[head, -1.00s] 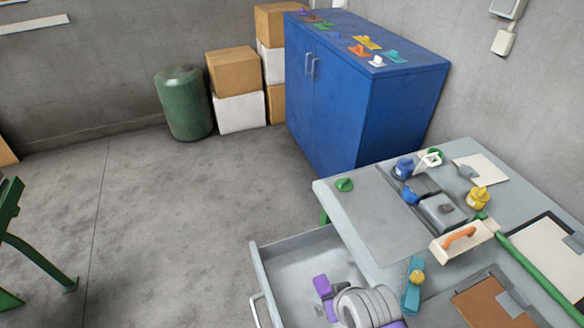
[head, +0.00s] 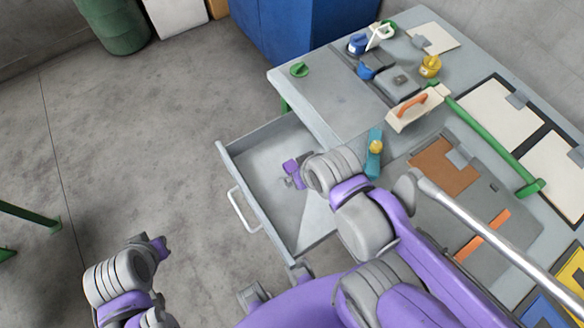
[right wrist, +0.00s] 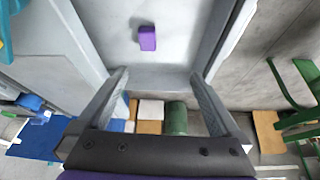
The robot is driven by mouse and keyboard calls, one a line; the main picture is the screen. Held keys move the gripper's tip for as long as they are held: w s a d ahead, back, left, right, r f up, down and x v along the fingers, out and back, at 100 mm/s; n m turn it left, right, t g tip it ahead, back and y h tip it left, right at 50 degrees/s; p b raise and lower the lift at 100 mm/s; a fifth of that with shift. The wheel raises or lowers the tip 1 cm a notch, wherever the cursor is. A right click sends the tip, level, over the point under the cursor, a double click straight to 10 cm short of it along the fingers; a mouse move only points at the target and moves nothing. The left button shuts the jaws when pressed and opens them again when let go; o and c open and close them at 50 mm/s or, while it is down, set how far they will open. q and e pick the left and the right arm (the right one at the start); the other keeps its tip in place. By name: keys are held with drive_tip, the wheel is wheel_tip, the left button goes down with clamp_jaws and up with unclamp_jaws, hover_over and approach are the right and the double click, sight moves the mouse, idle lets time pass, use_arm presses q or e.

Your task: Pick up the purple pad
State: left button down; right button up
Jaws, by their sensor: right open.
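The purple pad (right wrist: 147,38) is a small rounded block lying on the grey floor of the open drawer in the right wrist view. I cannot make it out in the head view, where my right arm covers part of the drawer. My right gripper (right wrist: 158,76) is open and empty, its two fingers apart, with the pad ahead of it beyond the fingertips. In the head view my right gripper (head: 294,172) is over the drawer (head: 262,150). My left gripper (head: 158,247) is at the lower left over bare floor, and its jaws cannot be made out.
The workbench (head: 325,85) stands right of the drawer. The drawer's walls surround the pad.

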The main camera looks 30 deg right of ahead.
drive_tip(key=shift+c, duration=0.2)
drive_tip(key=shift+w, duration=0.1)
drive_tip(key=shift+c, duration=0.8)
drive_tip(key=g+b, duration=0.5)
drive_tip(key=b, duration=0.3)
hover_over(292, 168)
wheel_tip(292, 168, down, 7)
drive_tip(key=shift+n, duration=0.5)
drive_tip(key=f, duration=0.5)
drive_tip(key=shift+s+a+f, duration=0.2)
drive_tip(key=shift+s+a, duration=0.1)
drive_tip(key=shift+s, duration=0.1)
drive_tip(key=f, duration=0.1)
drive_tip(key=f+b, duration=0.1)
drive_tip(key=w+f, duration=0.1)
drive_tip(key=f, duration=0.1)
drive_tip(key=shift+d+f, duration=0.1)
drive_tip(key=shift+d, duration=0.25)
drive_tip(key=shift+f, duration=0.55)
drive_tip(key=shift+s, duration=0.1)
clamp_jaws()
